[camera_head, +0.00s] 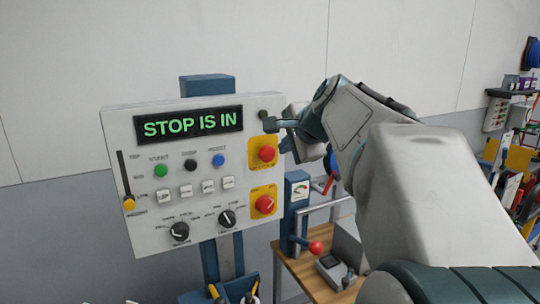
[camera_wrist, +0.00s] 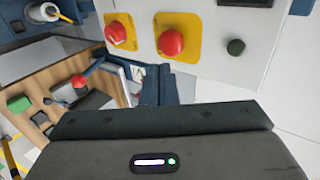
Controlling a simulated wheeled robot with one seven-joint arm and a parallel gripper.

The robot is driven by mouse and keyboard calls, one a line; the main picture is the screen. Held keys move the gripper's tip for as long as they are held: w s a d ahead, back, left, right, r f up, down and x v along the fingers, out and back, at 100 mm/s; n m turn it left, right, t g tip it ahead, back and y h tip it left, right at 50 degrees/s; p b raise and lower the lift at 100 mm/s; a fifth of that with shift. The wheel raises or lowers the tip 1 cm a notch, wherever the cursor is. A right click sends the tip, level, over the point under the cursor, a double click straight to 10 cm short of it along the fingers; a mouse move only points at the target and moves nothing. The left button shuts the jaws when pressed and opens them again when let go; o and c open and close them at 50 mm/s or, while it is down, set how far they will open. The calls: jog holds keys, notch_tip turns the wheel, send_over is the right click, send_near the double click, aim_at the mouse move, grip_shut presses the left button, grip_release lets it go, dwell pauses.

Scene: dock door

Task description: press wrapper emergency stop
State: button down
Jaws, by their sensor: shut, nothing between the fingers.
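A white control panel (camera_head: 150,225) stands on a blue post. Its display (camera_head: 190,123) reads "STOP IS IN" in green. Two red mushroom buttons on yellow plates sit at its right side, an upper one (camera_head: 267,154) and a lower one (camera_head: 264,204). In the wrist view the upper one (camera_wrist: 170,43) lies right of the lower one (camera_wrist: 115,32). Their small labels are unreadable. My gripper (camera_head: 271,125) is shut and empty, in front of the panel's upper right edge, above the upper red button in the picture. In the wrist view no finger visibly touches a button.
A small dark button (camera_head: 263,114) is beside my fingertips. The panel also has coloured buttons, switches, two knobs (camera_head: 227,219) and a slider (camera_head: 128,204). A wooden bench (camera_head: 290,266) with a red-knobbed lever (camera_head: 316,247) stands below right. Shelving is at far right.

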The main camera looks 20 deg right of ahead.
jog(key=v, duration=0.5)
jog(key=shift+s+d+r+b, duration=0.1)
jog(key=shift+d+b, duration=0.1)
jog(key=shift+b, duration=0.1)
jog(key=shift+a, duration=0.1)
jog(key=s+a+f+n+g, duration=0.2)
jog(key=s+a+f+n, duration=0.3)
jog(key=f, duration=0.4)
jog(key=s+a+f+n+g, duration=0.2)
jog(key=s+a+f+n, duration=0.3)
jog(key=f, duration=0.5)
jog(key=s+a+f+n+g, duration=0.3)
jog(key=s+a+f+n, duration=0.2)
jog(key=f+n, duration=0.2)
notch_tip(320, 180, down, 3)
jog(key=shift+s+a+r+n, duration=0.1)
jog(key=shift+s+a+n, duration=0.1)
jog(key=shift+s+n, duration=0.2)
